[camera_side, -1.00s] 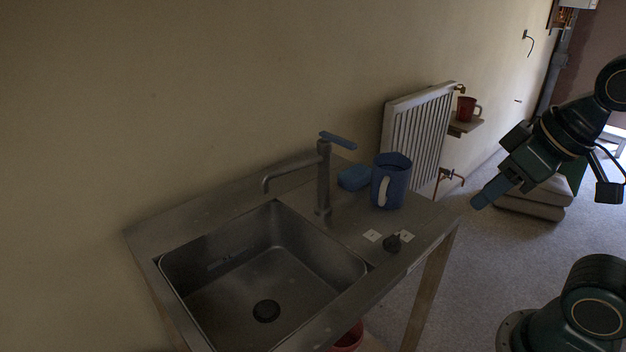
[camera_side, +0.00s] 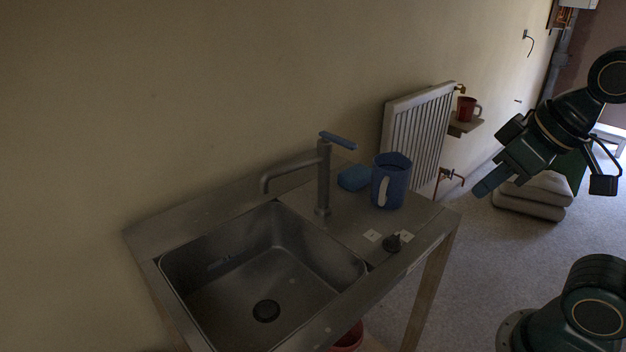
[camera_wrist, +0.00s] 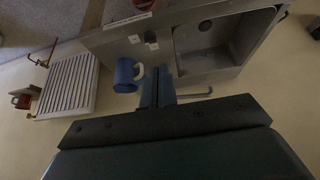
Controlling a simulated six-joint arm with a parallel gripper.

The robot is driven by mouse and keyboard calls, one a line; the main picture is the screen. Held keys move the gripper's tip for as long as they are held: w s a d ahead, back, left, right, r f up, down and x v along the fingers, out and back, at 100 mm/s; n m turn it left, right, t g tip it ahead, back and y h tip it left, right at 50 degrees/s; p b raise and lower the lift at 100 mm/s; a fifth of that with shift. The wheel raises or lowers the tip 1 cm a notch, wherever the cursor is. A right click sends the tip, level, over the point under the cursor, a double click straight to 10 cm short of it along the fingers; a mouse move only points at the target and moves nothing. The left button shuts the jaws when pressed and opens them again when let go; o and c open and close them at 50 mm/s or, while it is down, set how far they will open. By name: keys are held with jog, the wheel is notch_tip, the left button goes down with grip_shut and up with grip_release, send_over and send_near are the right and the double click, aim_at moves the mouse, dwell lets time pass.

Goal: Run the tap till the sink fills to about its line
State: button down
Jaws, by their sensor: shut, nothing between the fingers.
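The steel sink (camera_side: 215,290) is set in a counter by the wall. Its basin looks empty, with a dark round drain (camera_side: 266,311) uncovered on its floor; a faint mark (camera_side: 228,258) shows on the back wall of the basin. The grey tap (camera_side: 323,180) stands at the basin's right, its spout over the basin, with a blue lever (camera_side: 338,141) on top. I see no water running. A dark knob (camera_side: 392,243) sits at the counter's front beside two white labels (camera_side: 373,235). My gripper (camera_side: 481,189) is shut and empty, right of the counter, apart from everything; its fingers show in the wrist view (camera_wrist: 158,88).
A blue mug (camera_side: 391,182) and a blue sponge (camera_side: 353,178) stand right of the tap. A white radiator (camera_side: 418,127) and a shelf with a red mug (camera_side: 466,109) are on the wall. A red bucket (camera_side: 349,338) is below the counter.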

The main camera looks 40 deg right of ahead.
jog(key=w+d+r+h, duration=0.1)
jog(key=w+r, duration=0.3)
jog(key=w, duration=0.4)
jog(key=h, duration=0.3)
send_near(343, 143)
jog(key=s+a+r, duration=0.2)
jog(key=s+r, duration=0.1)
jog(key=s, duration=0.1)
jog(key=w+a+f+m+g+h, duration=0.1)
jog(key=w+a, duration=0.2)
jog(key=a, duration=0.3)
jog(key=shift+w+f+h, duration=0.3)
jog(key=shift+f+h, duration=0.1)
jog(key=shift+d+f, duration=0.1)
jog(key=w+d+f, duration=0.3)
jog(key=d+f, duration=0.4)
jog(key=d, duration=0.1)
jog(key=shift+w+d+f, duration=0.3)
jog(key=shift+w+f, duration=0.05)
jog(key=shift+f, duration=0.05)
